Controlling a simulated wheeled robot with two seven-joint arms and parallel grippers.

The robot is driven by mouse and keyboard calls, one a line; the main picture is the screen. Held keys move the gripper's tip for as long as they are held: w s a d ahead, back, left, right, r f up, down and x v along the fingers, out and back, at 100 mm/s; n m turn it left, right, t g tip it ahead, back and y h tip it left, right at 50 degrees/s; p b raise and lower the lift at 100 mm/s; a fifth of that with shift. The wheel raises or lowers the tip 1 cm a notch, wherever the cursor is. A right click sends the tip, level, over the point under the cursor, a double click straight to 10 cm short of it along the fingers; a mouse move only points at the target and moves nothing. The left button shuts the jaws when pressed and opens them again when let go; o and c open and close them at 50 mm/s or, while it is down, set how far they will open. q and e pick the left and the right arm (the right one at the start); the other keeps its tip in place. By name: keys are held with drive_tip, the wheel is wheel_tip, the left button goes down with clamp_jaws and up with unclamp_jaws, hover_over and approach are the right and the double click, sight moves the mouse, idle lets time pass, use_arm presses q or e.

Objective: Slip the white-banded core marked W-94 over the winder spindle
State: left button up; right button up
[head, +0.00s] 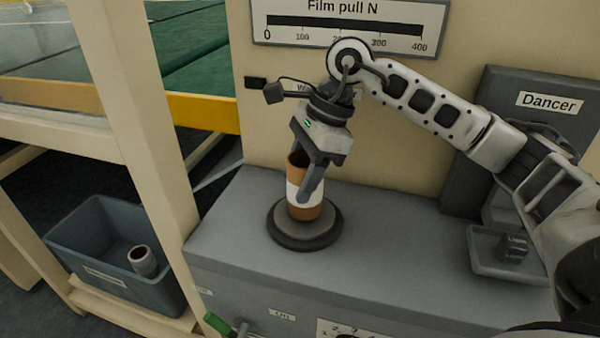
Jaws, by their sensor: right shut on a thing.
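A brown core with a white band (294,190) stands upright over the round dark base (303,238) on the grey machine top. No marking can be read on it from here. My right gripper (310,185) reaches down from above and is shut on the core, with a finger in front of it at the right. The spindle itself cannot be seen; the core and gripper cover the middle of the base. Whether the core's lower end touches the base is hard to tell. My left gripper is not in view.
A grey-blue bin (95,235) at the lower left holds another core (143,261). A small grey tray (485,262) sits at the right, below the Dancer panel (548,103). A beige post stands left of the machine. The machine top (390,265) is clear right of the base.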

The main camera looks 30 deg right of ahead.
drive_tip(key=shift+f+b, duration=0.35)
drive_tip(key=shift+f, duration=0.15)
drive_tip(key=o, duration=0.7)
